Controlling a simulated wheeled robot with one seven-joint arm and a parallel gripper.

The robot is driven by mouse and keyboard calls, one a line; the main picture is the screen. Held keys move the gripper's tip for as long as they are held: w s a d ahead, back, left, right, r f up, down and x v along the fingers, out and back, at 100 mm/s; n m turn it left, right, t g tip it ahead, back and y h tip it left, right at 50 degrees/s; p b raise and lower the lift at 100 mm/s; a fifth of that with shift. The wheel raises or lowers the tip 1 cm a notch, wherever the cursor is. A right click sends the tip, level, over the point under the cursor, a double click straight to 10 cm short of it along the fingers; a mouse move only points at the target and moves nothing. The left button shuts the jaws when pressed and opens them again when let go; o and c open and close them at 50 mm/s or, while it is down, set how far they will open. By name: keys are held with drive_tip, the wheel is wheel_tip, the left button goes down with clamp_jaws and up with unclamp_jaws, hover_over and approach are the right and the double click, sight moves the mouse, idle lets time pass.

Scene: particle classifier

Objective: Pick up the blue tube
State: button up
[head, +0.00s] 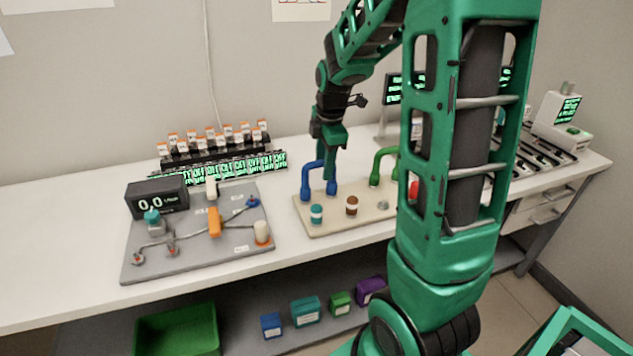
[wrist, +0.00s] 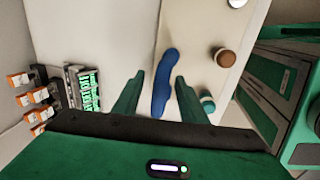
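The blue tube (head: 306,183) is an upside-down U standing on a beige board (head: 384,216) on the bench. My gripper (head: 329,172) points down right at the tube and overlaps part of it in the head view. In the wrist view the blue tube (wrist: 166,78) shows between the two green fingers of my gripper (wrist: 159,78). The fingers are apart, with a visible gap to the tube on the left. Whether the right finger touches it is hard to tell.
A green tube (head: 376,168) stands to the right on the same board. A teal-capped piece (head: 316,214) and a brown-capped piece (head: 352,206) sit in front. A grey apparatus board (head: 190,262) lies to the left. A rack of orange-capped vials (head: 215,145) stands behind.

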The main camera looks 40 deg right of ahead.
clamp_jaws()
drive_tip(key=shift+r, duration=0.1)
wheel_tip(320, 180, up, 10)
drive_tip(key=shift+f, duration=0.1)
idle(0.4)
